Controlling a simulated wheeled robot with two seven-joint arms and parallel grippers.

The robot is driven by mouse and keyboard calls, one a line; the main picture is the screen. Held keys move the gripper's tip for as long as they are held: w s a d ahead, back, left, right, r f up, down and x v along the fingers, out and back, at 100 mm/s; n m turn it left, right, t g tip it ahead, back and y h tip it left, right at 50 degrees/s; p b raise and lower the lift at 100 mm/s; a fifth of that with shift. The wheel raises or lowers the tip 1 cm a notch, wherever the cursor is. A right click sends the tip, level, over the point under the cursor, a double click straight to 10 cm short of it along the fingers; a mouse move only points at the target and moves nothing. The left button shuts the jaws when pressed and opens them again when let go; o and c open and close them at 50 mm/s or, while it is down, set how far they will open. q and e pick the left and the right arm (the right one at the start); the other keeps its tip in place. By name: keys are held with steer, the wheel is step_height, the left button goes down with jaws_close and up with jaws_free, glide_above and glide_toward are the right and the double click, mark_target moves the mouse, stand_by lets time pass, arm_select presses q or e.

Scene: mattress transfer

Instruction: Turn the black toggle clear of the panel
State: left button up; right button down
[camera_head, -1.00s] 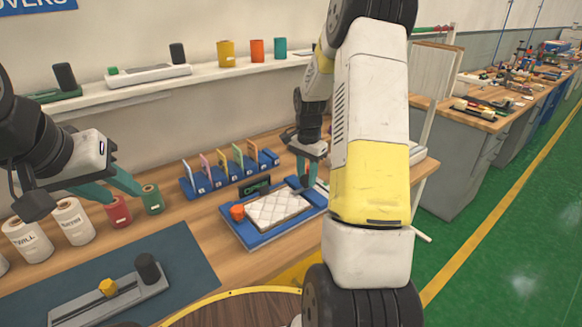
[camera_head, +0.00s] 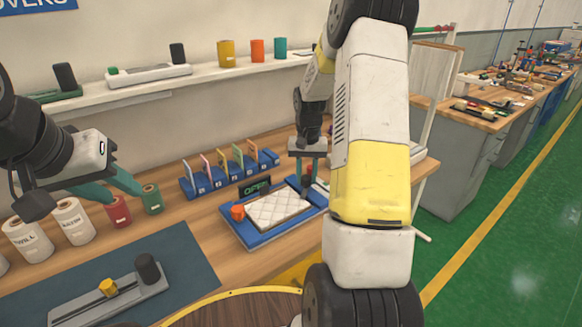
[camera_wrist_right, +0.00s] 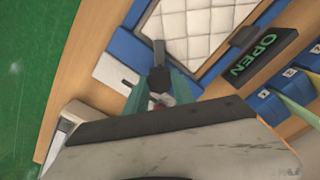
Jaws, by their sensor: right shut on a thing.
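The white quilted panel (camera_head: 279,208) lies in a blue frame (camera_head: 258,240) on the bench; the panel also shows in the right wrist view (camera_wrist_right: 200,35). In that view the black toggle (camera_wrist_right: 159,78) sits between the teal fingers of my right gripper (camera_wrist_right: 160,88), which is shut on it. The toggle's dark bar (camera_wrist_right: 160,52) points toward the panel and appears to overlap its edge. In the head view my right gripper (camera_head: 306,178) is upright at the frame's far right end. My left gripper (camera_head: 128,196) is open and empty, by the rolls at left.
A lit OPEN sign (camera_head: 256,187) stands behind the frame. An orange cup-like piece (camera_head: 237,212) sits at its left corner. Blue slotted holders (camera_head: 228,175) with coloured cards stand behind. Red (camera_head: 117,211) and green rolls (camera_head: 152,199) stand near my left gripper.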

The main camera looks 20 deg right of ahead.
mark_target(306, 178)
steer(key=n, duration=0.5)
steer(key=shift+n, duration=2.6)
steer(key=shift+a, duration=0.1)
steer(key=c, duration=1.1)
jaws_free()
steer(key=shift+o, duration=0.2)
step_height(306, 178, up, 8)
steer(key=shift+f, duration=0.1)
